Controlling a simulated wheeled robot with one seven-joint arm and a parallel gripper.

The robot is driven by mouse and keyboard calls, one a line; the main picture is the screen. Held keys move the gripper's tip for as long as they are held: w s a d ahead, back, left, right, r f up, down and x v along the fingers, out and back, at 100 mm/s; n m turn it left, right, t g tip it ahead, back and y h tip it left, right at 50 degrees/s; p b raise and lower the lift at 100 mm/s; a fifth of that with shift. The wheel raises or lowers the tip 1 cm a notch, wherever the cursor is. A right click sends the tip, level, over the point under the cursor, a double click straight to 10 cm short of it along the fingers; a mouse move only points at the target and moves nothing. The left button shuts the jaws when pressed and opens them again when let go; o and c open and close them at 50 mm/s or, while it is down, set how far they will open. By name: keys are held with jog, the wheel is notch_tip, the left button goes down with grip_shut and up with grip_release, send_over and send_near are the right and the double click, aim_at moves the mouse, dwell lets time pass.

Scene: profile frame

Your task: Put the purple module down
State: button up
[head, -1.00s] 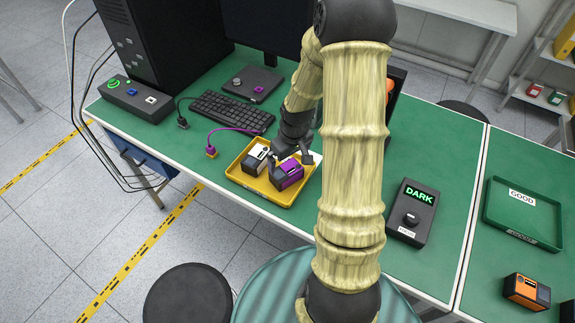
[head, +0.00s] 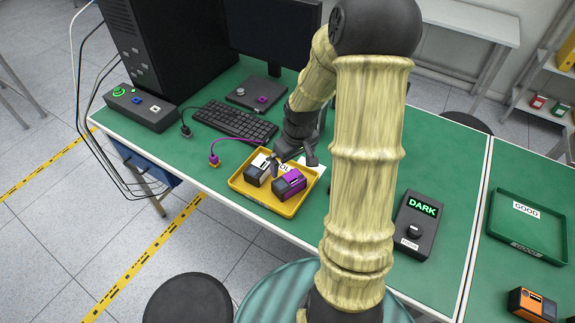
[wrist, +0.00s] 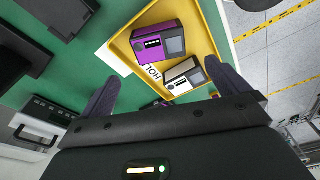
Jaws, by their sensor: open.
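The purple module (head: 289,184) rests in the yellow tray (head: 262,198), on its right side. In the wrist view the purple module (wrist: 157,42) lies near the upper part of the yellow tray (wrist: 205,42). A white module (head: 257,172) sits beside it in the same tray, and it also shows in the wrist view (wrist: 185,78). My gripper (head: 292,162) is open and empty above the back of the tray, apart from the purple module. Its two dark fingers show spread in the wrist view (wrist: 165,90). The tray's label is partly hidden.
A keyboard (head: 235,121) and a purple cable lie behind and left of the tray. A box reading DARK (head: 417,224) stands right of my arm. A green GOOD tray (head: 526,227) and an orange module (head: 532,304) are farther right.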

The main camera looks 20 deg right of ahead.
jog(key=s+a+r+m+t, duration=0.1)
jog(key=s+a+r+m, duration=0.1)
jog(key=s+a+r, duration=0.5)
jog(key=s+a, duration=0.4)
jog(key=shift+r, duration=0.35)
